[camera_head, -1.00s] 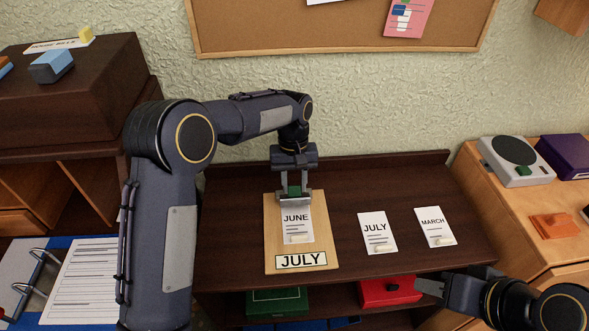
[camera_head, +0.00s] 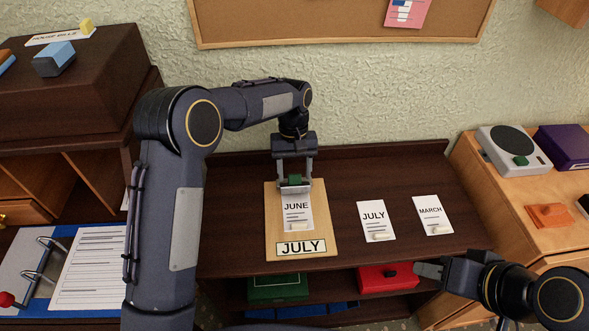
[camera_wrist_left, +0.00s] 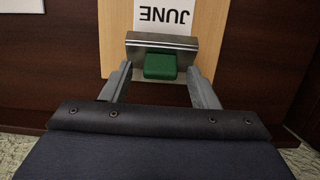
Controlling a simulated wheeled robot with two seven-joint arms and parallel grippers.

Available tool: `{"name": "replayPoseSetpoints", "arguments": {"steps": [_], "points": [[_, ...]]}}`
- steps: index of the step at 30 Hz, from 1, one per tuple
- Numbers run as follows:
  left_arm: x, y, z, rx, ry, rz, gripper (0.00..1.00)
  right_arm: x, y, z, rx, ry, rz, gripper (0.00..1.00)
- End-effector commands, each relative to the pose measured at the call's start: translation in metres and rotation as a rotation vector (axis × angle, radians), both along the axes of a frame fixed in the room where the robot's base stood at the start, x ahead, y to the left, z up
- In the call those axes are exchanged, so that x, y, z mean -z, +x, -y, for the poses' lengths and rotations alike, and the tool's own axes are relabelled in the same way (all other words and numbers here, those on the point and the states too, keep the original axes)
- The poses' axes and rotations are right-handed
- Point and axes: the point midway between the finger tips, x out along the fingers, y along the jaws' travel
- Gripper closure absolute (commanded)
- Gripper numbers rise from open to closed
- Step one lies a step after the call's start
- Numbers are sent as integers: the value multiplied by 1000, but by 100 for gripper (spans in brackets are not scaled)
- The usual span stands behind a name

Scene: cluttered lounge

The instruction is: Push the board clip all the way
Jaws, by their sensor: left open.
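A wooden clipboard (camera_head: 322,217) lies on the dark desk, with a printed "JULY" label (camera_head: 300,248) at its near end. A white "JUNE" card (camera_head: 297,213) lies on it, its top edge at the board clip. The board clip is a metal bar with a green block (camera_head: 294,181) at the far end. The clip's metal plate (camera_wrist_left: 150,41) and green block (camera_wrist_left: 160,66) also show in the left wrist view. My left gripper (camera_head: 295,178) is open, its fingers on either side of the green block. My right gripper (camera_head: 430,270) is at the desk's front right, its jaws unclear.
A "JULY" card (camera_head: 376,221) and a "MARCH" card (camera_head: 432,215) lie on the desk to the right. Green (camera_head: 277,287) and red (camera_head: 388,276) boxes sit on the shelf below. A blue ring binder (camera_head: 88,270) lies at the left.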

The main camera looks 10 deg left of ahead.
Motion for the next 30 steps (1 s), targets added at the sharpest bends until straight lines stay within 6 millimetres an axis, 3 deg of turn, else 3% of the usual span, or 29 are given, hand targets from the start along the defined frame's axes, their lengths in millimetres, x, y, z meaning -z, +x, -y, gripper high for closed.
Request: {"name": "replayPoseSetpoints", "arguments": {"steps": [5, 18, 30], "points": [[-6, 2, 0, 0, -1, 2, 45, -1, 0, 0, 0, 0, 0, 64], [-70, 16, -3, -1, -1, 1, 45, -7, 0, 0, 0, 0, 0, 64], [-76, 17, -4, 0, 0, 0, 45, -7, 0, 0, 0, 0, 0, 64]]}}
